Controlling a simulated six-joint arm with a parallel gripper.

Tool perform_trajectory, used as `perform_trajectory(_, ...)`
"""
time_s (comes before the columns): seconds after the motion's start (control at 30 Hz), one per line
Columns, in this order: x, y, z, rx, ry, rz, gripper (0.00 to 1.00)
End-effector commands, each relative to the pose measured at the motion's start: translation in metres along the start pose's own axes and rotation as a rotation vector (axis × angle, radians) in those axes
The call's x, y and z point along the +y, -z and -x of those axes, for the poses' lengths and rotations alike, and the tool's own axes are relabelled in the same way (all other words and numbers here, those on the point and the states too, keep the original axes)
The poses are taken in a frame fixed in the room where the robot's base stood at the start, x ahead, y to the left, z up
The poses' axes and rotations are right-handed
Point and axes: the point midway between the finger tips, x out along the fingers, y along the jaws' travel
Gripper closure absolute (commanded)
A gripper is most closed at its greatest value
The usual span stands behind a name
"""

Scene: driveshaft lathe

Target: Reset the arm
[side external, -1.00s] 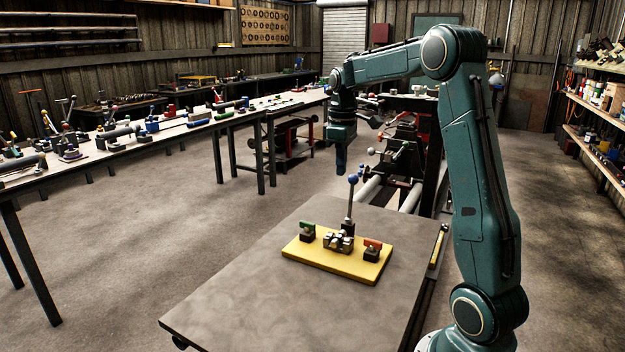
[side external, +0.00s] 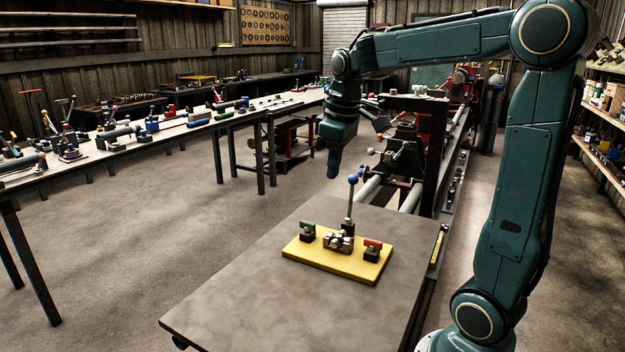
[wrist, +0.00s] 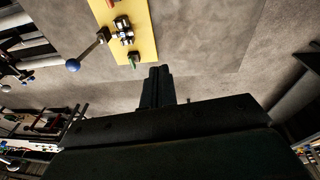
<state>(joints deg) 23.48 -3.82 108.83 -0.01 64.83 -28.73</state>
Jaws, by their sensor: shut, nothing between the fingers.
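My gripper (side external: 332,172) hangs from my arm and points down, above and behind the far left part of the grey table (side external: 230,290) in the side view. Its fingers are shut and empty. In the wrist view the closed fingers of my gripper (wrist: 158,75) show at the middle. The yellow plate (side external: 320,262) lies on the table, apart from my gripper. It carries a metal block with a blue-knobbed lever (side external: 352,181), a green-topped clamp (side external: 307,231) and a red-topped clamp (side external: 373,247). The wrist view shows the yellow plate (wrist: 144,28) at the top.
The lathe (side external: 405,165) with its rails stands behind the table. A long workbench (side external: 170,130) with many tools runs along the left. Shelves (side external: 600,125) stand at the right. The floor between workbench and table is clear.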

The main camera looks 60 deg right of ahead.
Motion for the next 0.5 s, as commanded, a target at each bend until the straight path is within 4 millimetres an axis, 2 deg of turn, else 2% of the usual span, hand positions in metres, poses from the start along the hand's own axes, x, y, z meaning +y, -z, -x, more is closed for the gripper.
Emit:
perform_trajectory(0.1,-0.03,-0.014,0.01,0.046,-0.01,-0.008,1.0)
perform_trajectory(0.5,-0.106,-0.071,0.018,0.199,-0.003,-0.056,1.0)
